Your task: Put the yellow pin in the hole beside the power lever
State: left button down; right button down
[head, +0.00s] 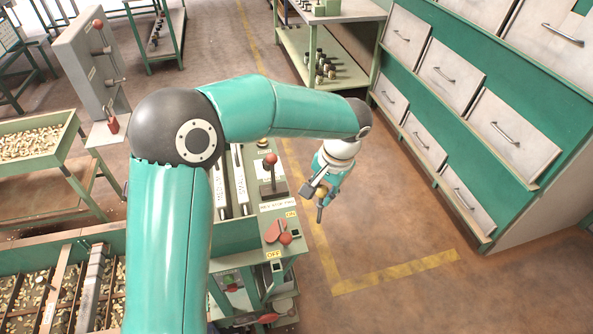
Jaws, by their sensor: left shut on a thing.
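My left gripper (314,194) hangs over the floor just right of the machine's control panel, pointing down. It is shut on a small yellowish thing (321,190), which looks like the yellow pin; the fingers hide most of it. The red power lever (276,232) sits on the panel between ON and OFF labels, left of and nearer than the gripper. Small dark green spots lie beside it, but I cannot tell which is the hole. My right gripper is not in view.
A second lever with a red ball (270,159) stands on the panel behind the power lever. My left arm covers much of the machine. A hopper of nuts (62,121) is at left. Green drawer cabinets (470,100) stand at right, with clear floor between.

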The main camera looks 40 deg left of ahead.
pick_arm(q)
jog(key=s+a+r+p, duration=0.1)
jog(key=s+a+r, duration=0.2)
jog(key=s+r, duration=0.3)
jog(key=f+b, duration=0.3)
jog(key=shift+w+a+f+m+b, duration=0.25)
jog(key=shift+w+f+m+b, duration=0.1)
jog(key=shift+f+m+b, duration=0.05)
jog(key=shift+f+b, duration=0.7)
jog(key=shift+f, duration=0.25)
dwell(0.7)
jog(key=shift+f+b, duration=3.45)
jog(key=shift+f, duration=0.6)
